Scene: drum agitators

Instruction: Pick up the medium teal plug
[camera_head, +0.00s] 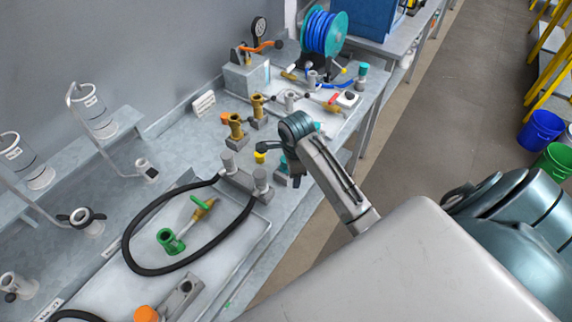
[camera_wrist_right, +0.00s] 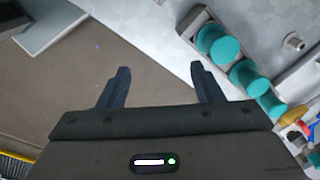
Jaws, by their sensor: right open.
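Three teal plugs of different sizes stand in a row in a grey holder in the right wrist view. The medium teal plug (camera_wrist_right: 248,78) is in the middle, between the large teal plug (camera_wrist_right: 218,45) and the small teal plug (camera_wrist_right: 272,105). My right gripper (camera_wrist_right: 159,72) is open and empty, its fingers apart and to the left of the plugs in that view. In the head view my right gripper (camera_head: 282,163) is over the table's front edge. A bit of teal (camera_head: 318,127) shows behind my right arm; I cannot tell which plug it is. My left gripper is not in view.
Near the right gripper in the head view stand a yellow plug (camera_head: 260,157) and brass fittings (camera_head: 236,127). A tray (camera_head: 225,248) holds a black hose (camera_head: 128,232) and a green valve (camera_head: 172,240). A blue hose reel (camera_head: 324,33) stands farther back.

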